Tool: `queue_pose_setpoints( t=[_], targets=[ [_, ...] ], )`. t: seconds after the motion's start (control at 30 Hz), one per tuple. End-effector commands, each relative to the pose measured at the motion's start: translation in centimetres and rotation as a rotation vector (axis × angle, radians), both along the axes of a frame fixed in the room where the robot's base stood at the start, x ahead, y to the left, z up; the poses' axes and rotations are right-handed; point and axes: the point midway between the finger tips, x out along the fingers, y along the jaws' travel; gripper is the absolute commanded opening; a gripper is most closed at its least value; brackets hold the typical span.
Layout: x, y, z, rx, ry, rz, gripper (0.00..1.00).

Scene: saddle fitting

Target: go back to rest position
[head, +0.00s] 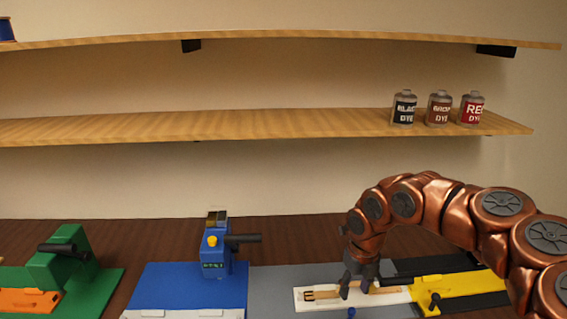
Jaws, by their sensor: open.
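My gripper (358,285) is at the end of my copper-coloured arm, low in the right half of the head view. It points down over a tan strap with a buckle (325,294), which lies on a white plate (308,306) on the bench. The gripper is open, with its dark fingers close to the strap. I cannot tell whether they touch it. My forearm hides part of the yellow fixture to the right.
A yellow fixture (455,285) with a dark handle stands right of the strap. A blue press (213,255) and a green press (60,265) stand to the left. Black, brown and red dye bottles (438,108) stand on the lower shelf (250,126). An upper shelf (300,37) runs above.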

Motion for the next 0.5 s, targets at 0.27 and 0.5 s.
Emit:
queue_pose_setpoints(
  t=[0.27, 0.5],
  targets=[
    [-3.7, 2.1, 5.3, 0.023, -0.015, -0.433, 0.49],
    [-8.5, 3.2, 8.2, 0.017, 0.004, -0.878, 0.49]
  ],
)
